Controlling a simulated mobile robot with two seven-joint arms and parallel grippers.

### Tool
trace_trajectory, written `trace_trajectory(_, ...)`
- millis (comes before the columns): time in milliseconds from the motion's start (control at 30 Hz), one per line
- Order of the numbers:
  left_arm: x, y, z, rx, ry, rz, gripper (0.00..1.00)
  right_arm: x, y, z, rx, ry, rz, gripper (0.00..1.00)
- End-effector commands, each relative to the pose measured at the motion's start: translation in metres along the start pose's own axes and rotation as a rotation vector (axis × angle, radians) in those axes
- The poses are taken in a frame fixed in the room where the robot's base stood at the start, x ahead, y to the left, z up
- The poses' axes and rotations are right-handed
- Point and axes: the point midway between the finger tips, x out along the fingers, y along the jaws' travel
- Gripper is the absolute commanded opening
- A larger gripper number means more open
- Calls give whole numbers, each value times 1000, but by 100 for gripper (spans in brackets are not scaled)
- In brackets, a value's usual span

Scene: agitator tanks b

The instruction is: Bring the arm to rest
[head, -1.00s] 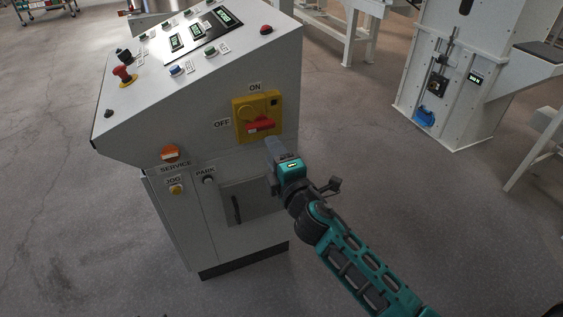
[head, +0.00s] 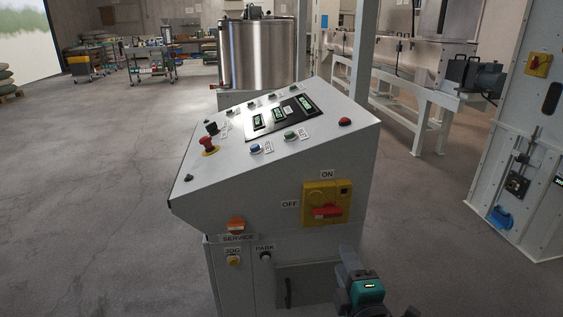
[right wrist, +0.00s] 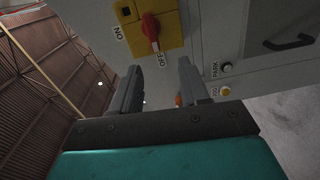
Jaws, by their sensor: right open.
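My right gripper (head: 352,264) is at the bottom of the head view, in front of the lower right part of the grey control cabinet (head: 280,190). In the right wrist view its two fingers (right wrist: 158,88) stand apart with nothing between them. The red rotary switch (head: 327,211) on its yellow plate (head: 341,190) is on the cabinet front, above the gripper, with its handle toward the OFF label (head: 290,204). The switch also shows in the right wrist view (right wrist: 150,30), apart from the fingers. My left gripper is not in view.
The cabinet's sloped panel carries a red mushroom button (head: 208,144) and several small buttons. A door handle (head: 288,292) and PARK knob (head: 265,255) are low on the front. A steel tank (head: 258,55) stands behind. Open floor (head: 90,200) lies to the left.

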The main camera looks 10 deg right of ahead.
Motion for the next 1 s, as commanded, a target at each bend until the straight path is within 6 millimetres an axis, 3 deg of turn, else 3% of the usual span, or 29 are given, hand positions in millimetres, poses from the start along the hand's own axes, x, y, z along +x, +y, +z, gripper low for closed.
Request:
trace_trajectory(167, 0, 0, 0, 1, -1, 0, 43, -43, -49, 2, 407, -39, -174, 45)
trace_trajectory(300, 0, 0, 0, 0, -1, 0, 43, -89, -90, -3, 815, -111, -346, 45)
trace_trajectory(567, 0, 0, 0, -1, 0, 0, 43, -169, -134, -27, 1437, -286, -612, 45)
trace_trajectory(600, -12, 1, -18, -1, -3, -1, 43, -167, -113, -26, 1431, -286, -601, 45)
trace_trajectory(800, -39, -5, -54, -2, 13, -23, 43, -172, -75, -17, 1408, -304, -582, 45)
trace_trajectory(1000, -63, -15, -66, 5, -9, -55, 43, -179, -45, -9, 1392, -319, -566, 45)
